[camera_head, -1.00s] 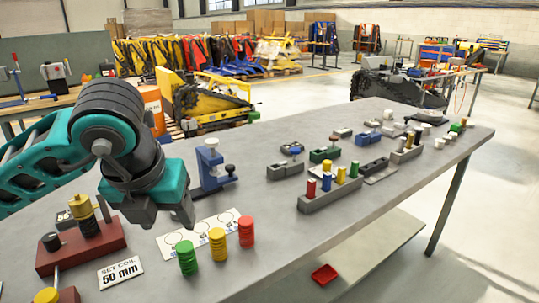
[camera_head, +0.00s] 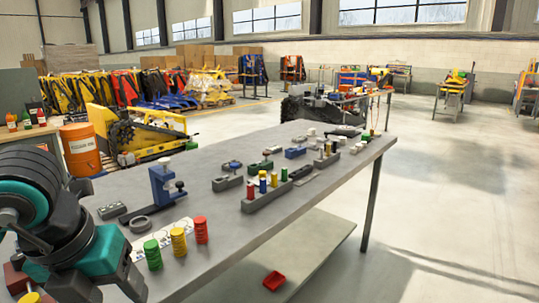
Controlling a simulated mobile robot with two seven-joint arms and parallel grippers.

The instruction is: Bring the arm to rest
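My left arm comes in at the lower left, with a teal and black wrist. Its gripper (camera_head: 128,281) is low over the near left part of the grey table (camera_head: 225,250), beside the coloured coils. I cannot tell how far its fingers are apart, and no object shows between them. My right arm and gripper are out of view.
Green (camera_head: 153,255), yellow (camera_head: 179,242) and red (camera_head: 201,230) coils stand near the table's front edge. A grey block (camera_head: 266,195) holds coloured cylinders.

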